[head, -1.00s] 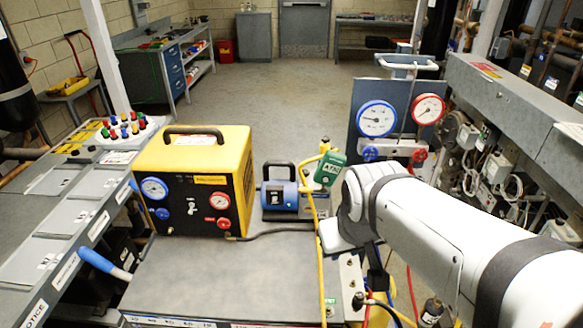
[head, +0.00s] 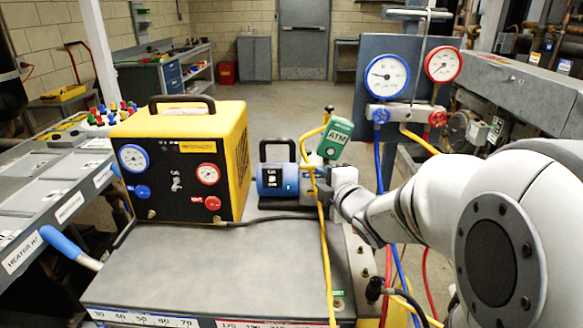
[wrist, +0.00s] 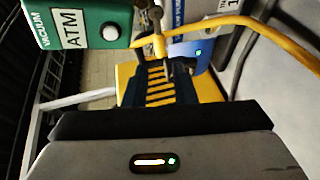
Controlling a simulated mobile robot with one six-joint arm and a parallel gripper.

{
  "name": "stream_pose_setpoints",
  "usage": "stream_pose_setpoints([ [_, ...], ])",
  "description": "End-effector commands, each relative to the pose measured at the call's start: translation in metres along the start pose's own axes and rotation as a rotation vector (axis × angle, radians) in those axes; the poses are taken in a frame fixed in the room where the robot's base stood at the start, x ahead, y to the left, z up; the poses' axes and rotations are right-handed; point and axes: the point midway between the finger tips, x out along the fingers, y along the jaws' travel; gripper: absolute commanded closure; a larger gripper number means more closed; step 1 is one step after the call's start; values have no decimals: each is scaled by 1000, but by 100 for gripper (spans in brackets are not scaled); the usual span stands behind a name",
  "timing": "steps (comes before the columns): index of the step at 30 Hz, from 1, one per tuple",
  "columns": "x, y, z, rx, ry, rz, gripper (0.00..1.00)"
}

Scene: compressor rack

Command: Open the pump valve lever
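The blue vacuum pump (head: 270,181) with a black handle stands on the grey cart top. The green gauge marked ATM (head: 336,135) is above its right end, and the gauge also shows in the wrist view (wrist: 75,27). My gripper (head: 326,190) is at the pump's right end, close to the yellow hose.
A yellow machine (head: 190,155) stands left of the pump. Blue and red gauges (head: 388,76) with hoses stand behind my arm at the right. The cart's front top is clear.

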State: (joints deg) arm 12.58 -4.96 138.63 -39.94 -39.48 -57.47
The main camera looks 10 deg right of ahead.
Motion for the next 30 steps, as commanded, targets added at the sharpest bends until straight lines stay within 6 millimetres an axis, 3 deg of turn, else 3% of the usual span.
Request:
stream_pose_setpoints([
  [15, 68, 0, 0, 0, 2, 0, 76],
  [26, 74, 0, 0, 0, 0, 0, 76],
  [30, 74, 0, 0, 0, -1, 0, 85],
])
